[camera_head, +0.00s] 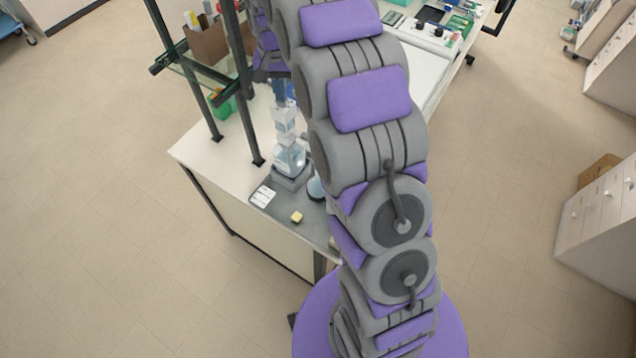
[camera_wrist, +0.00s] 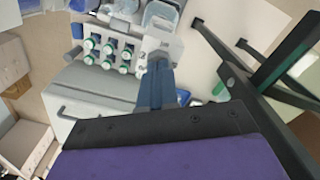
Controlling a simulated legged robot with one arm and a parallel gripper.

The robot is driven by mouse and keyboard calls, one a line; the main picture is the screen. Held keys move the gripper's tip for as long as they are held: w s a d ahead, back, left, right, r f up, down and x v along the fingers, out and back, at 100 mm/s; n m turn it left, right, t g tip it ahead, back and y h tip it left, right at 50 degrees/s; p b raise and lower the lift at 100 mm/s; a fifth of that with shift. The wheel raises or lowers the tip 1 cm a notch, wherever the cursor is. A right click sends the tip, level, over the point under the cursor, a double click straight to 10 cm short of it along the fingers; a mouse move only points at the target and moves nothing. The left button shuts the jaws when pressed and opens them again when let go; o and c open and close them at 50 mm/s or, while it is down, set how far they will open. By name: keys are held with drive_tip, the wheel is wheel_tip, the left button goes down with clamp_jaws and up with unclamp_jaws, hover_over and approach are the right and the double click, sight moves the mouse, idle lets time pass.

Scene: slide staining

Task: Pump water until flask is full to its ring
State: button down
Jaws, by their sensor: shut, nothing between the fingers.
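A clear bottle (camera_head: 290,157) with pale blue liquid stands upright at the tray's back edge. A white pump head (camera_head: 284,118) sits above it and also shows in the wrist view (camera_wrist: 158,46). Part of a second glass vessel (camera_head: 315,187), seemingly the flask, shows at its right; my arm hides most of it, so its ring and level cannot be read. My gripper's blue fingers (camera_head: 279,91) are shut and empty, just above the pump head. In the wrist view the fingers (camera_wrist: 157,88) point at it; I cannot tell whether they touch.
A grey tray (camera_head: 280,212) holds a yellow block (camera_head: 297,216) and white slides (camera_head: 262,196). A dark-framed glass shelf (camera_head: 205,72) stands left of my arm. Several green-capped bottles (camera_wrist: 107,49) fill a rack in the wrist view. Floor left of the bench is clear.

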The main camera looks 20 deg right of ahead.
drive_tip(key=shift+f+b, duration=0.45)
drive_tip(key=shift+f, duration=1.25)
drive_tip(key=shift+s+f, duration=0.1)
drive_tip(key=shift+r+p, duration=0.65)
drive_tip(key=shift+r, duration=2.1)
drive_tip(key=shift+r+p, duration=0.8)
drive_tip(key=shift+r, duration=1.7)
